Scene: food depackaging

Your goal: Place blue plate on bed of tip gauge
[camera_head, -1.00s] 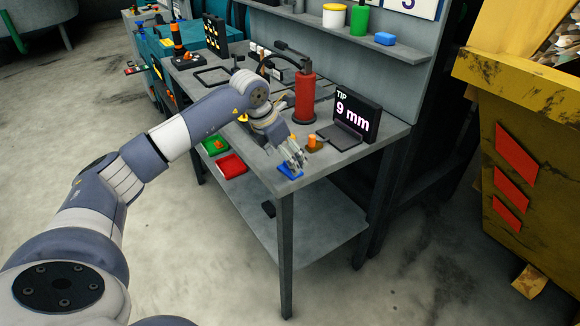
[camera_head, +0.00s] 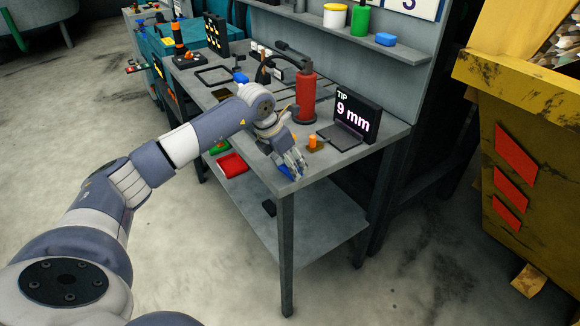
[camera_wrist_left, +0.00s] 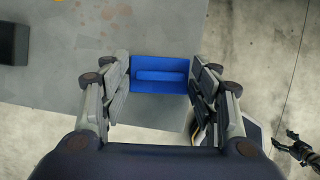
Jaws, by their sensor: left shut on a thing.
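The blue plate (camera_wrist_left: 160,86) has a raised bar across its middle and lies at the table's front corner. My left gripper (camera_head: 289,172) is shut on it, with fingers at its left and right ends in the left wrist view (camera_wrist_left: 160,82). In the head view the fingers mostly hide the plate. The tip gauge (camera_head: 357,112) reads "TIP 9 mm" and stands on the table to the right, behind my gripper. Its flat grey bed (camera_head: 340,137) looks empty. A dark claw-like shape, probably my right gripper (camera_wrist_left: 297,149), shows at lower right in the wrist view.
An orange cylinder on a small block (camera_head: 313,143) stands between my left gripper and the gauge bed. A red extinguisher-like cylinder (camera_head: 305,98) stands behind it. Red (camera_head: 232,165) and green trays are beside the table's left edge. The table's front edge (camera_head: 325,166) is close.

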